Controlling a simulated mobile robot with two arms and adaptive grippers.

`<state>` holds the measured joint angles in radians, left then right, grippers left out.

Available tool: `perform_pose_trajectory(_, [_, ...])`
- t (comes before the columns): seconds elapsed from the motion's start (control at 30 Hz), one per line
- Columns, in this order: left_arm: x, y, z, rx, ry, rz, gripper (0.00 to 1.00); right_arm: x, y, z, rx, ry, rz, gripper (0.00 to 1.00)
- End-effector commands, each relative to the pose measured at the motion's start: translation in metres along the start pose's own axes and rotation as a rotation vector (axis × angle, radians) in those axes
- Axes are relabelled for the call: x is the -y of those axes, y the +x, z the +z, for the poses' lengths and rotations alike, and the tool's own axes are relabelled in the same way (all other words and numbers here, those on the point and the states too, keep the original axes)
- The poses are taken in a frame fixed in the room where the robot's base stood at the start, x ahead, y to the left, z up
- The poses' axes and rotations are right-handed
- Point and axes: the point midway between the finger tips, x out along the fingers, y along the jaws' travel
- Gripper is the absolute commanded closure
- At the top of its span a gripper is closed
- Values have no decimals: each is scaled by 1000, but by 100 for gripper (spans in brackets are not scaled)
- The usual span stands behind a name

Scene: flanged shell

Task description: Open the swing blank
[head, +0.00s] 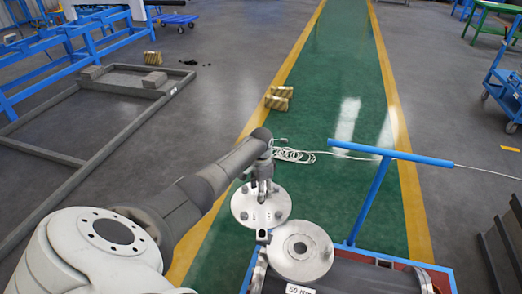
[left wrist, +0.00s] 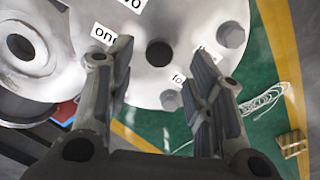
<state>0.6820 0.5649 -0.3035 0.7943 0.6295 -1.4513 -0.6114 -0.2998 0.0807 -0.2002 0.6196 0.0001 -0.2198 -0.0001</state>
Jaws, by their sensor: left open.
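The swing blank, a pale round metal plate (head: 243,208) with several bolt heads and small white labels, shows beside a thicker round flange (head: 318,243) on the shell. In the left wrist view the plate (left wrist: 190,25) has a dark round spot at its middle, and the flange (left wrist: 62,30) is at the upper left. My left gripper (head: 262,192) points down over the plate. Its fingers (left wrist: 162,50) are apart, on either side of the dark spot, with nothing seen between them. I cannot tell whether they touch the plate. My right gripper is not in view.
A blue T-shaped handle (head: 395,153) rises right of the flange. A coiled white cable (head: 292,155) and yellowish blocks (head: 279,97) lie on the green walkway (head: 340,60). A grey frame (head: 95,150) lies left. The walkway ahead is mostly clear.

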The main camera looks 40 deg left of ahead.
Motion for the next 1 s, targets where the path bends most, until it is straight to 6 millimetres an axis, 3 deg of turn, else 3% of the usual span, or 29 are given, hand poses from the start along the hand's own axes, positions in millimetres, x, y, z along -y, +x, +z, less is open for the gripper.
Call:
perform_pose_trajectory(0.2, [2, -42, 0, -4, 1, -4, 52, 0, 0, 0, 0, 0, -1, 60])
perform_pose_trajectory(0.4, [1, -70, 0, -1, 0, -2, 52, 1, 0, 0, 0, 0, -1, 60])
perform_pose_trajectory(0.6, [0, -80, 0, 0, 0, -1, 52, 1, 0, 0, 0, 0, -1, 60])
perform_pose_trajectory(1.0, [1, -81, 0, 0, 0, -1, 52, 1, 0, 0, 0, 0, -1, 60])
